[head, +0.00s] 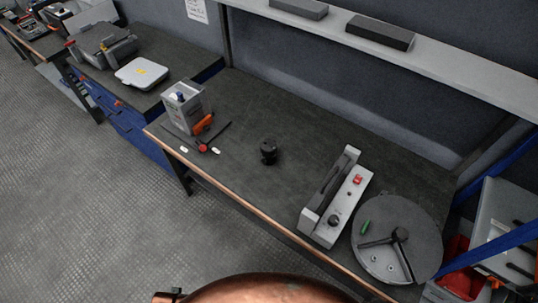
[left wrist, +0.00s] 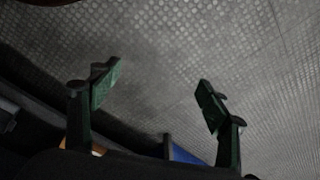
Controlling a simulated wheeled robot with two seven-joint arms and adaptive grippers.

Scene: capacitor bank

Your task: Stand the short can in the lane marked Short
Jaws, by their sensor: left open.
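My left gripper (left wrist: 160,76) is open and empty in the left wrist view, its two green-padded fingers apart above the patterned floor. My right gripper is not in view. A short dark cylindrical piece (head: 268,151) stands alone mid-bench; I cannot tell whether it is the short can. A round grey tray (head: 425,250) at the bench's right end has dark dividers from a central knob and a small green piece (head: 365,227). I can read no lane label.
A grey fixture (head: 325,228) with a red button and black knob stands left of the round tray. A grey box (head: 186,108) with a blue top stands at the bench's left, near an orange-handled tool (head: 203,124). A shelf (head: 450,65) runs behind. The bench centre is mostly clear.

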